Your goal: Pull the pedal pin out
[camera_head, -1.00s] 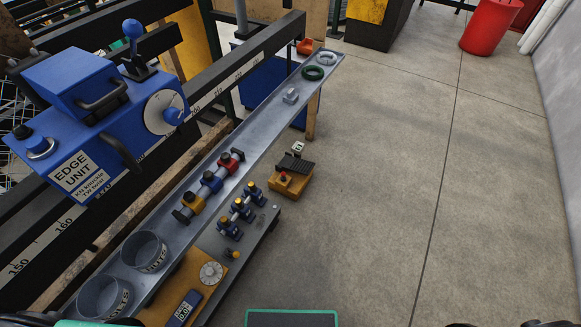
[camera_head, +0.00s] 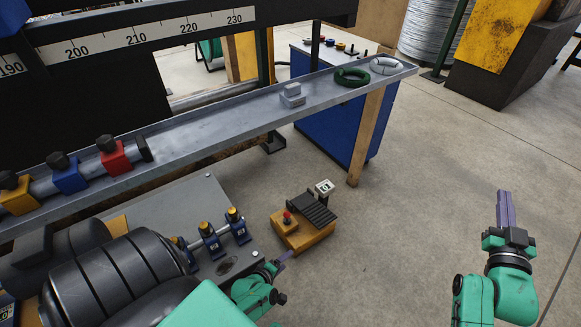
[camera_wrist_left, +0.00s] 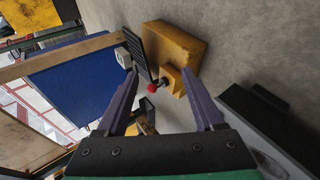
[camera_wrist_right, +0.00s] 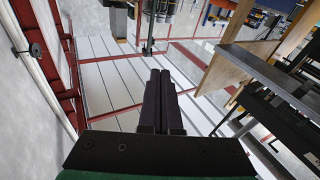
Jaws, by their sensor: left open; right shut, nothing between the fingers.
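The pedal is a yellow block (camera_head: 309,236) on the floor with a black ridged foot plate (camera_head: 312,208) and a small tag reading 0 (camera_head: 324,187). Its pin has a red knob (camera_head: 287,216) at the near left corner. My left gripper (camera_head: 283,256) is just in front of the pedal, low beside the grey bench. In the left wrist view the open fingers (camera_wrist_left: 160,74) point at the pedal, with the red knob (camera_wrist_left: 152,88) showing between them, not gripped. My right gripper (camera_head: 505,207) is shut and empty, out over the floor at the right.
A grey bench plate (camera_head: 185,200) with several blue clamps lies left of the pedal. The long metal rail (camera_head: 220,120) above carries coloured clamps, a grey block, a green ring (camera_head: 352,77) and a white ring. A wooden post (camera_head: 366,135) stands behind. Floor at right is clear.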

